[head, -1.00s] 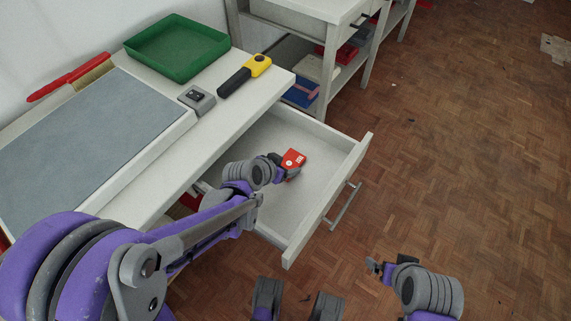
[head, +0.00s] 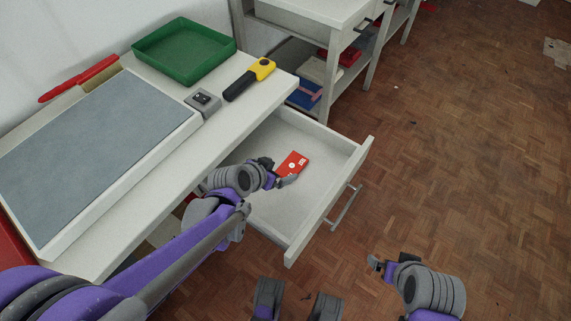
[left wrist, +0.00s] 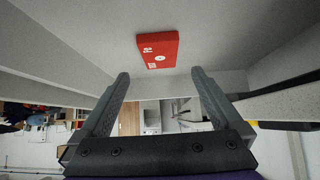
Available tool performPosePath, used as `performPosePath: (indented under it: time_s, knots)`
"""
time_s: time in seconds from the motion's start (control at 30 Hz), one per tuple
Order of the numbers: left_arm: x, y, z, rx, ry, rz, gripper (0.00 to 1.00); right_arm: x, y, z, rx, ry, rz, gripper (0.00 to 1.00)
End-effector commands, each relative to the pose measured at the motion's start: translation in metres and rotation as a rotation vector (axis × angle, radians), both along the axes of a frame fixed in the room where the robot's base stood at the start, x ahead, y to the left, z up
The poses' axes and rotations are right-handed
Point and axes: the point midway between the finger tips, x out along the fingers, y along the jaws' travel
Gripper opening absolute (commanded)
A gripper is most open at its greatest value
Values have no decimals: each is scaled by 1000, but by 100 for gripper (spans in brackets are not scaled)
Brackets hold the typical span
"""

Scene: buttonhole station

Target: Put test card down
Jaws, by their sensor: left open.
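The red test card (head: 292,163), with white markings, lies in the open drawer (head: 318,185). My left gripper (head: 279,172) is inside the drawer, close beside the card on its left and near side. In the left wrist view the card (left wrist: 157,49) sits on the pale drawer surface beyond the fingertips. The space between the two spread fingers (left wrist: 160,74) is empty, so the left gripper is open and apart from the card. My right gripper (head: 376,264) is over the floor right of the drawer, too small to show its finger gap.
The worktop above the drawer holds a green tray (head: 184,70), a yellow and black tool (head: 249,79), a small grey box (head: 203,103) and a grey mat (head: 90,155). The drawer front with its handle (head: 344,207) stands out over open wooden floor.

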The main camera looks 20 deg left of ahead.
Motion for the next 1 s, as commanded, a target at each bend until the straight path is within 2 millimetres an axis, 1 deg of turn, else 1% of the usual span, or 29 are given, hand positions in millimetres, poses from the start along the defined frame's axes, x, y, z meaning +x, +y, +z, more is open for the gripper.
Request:
performPosePath:
  time_s: [0.03, 0.2, 0.37, 0.43, 0.47, 0.57, 0.6, 0.7, 0.8, 0.9, 1.0]
  knots:
    - [-8, 3, 12, 2, -2, 2, 100, 0, 0, 8, 0, -3, 0, 100]
    - [-26, 10, 30, 1, 0, 1, 100, 0, 0, 18, 0, -6, 0, 100]
    - [-37, 12, 37, 0, 6, 2, 100, 0, 0, 22, 0, -7, 0, 100]
    - [-47, 10, 39, -2, 34, 13, 100, 0, 0, 22, 0, -7, 0, 100]
    - [-54, 9, 40, -3, 53, 21, 100, 0, 0, 22, 0, -7, 0, 100]
    - [-85, 7, 41, 0, 142, 73, 100, 0, 0, 22, 0, -7, 0, 100]
    - [-100, 8, 41, 4, 182, 102, 100, 0, 0, 22, 0, -7, 0, 100]
    - [-134, 14, 41, 24, 266, 184, 100, 0, 0, 21, 0, -7, 0, 100]
    - [-160, 22, 41, 45, 323, 263, 100, 0, 0, 21, 0, -7, 0, 100]
    - [-176, 28, 41, 61, 353, 318, 100, 0, 0, 21, 0, -7, 0, 100]
    - [-182, 31, 41, 66, 364, 342, 100, 0, 0, 22, 0, -7, 0, 100]
